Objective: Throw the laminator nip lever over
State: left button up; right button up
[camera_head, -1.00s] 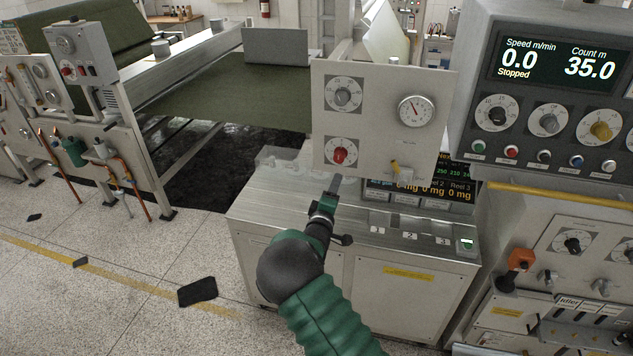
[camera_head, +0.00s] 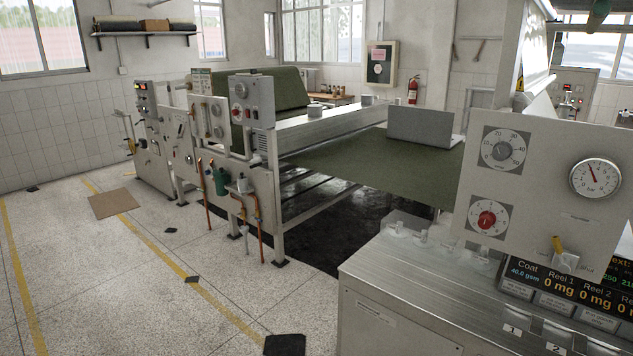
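Neither of my grippers is in view. No lever is readably marked as the laminator nip lever. A small yellow-tipped lever (camera_head: 558,246) stands on a block on the pale control panel (camera_head: 538,190) at the right, and its label is too small to read. Orange-red handles (camera_head: 256,212) hang on the front of the grey machine frame (camera_head: 262,182) at middle left. A thin upright lever (camera_head: 129,130) stands on the farther control cabinet (camera_head: 150,150) at the left. I cannot tell which of these is the nip lever.
A metal cabinet (camera_head: 400,290) fills the lower right, with a display (camera_head: 560,290) behind its top. Speckled floor with yellow lines lies open at the left. A brown board (camera_head: 113,203) and dark pieces (camera_head: 285,345) lie on it. A dark glossy patch (camera_head: 340,235) lies under the machine.

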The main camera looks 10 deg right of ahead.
aim_at(564, 263)
jog(key=z, duration=1.65)
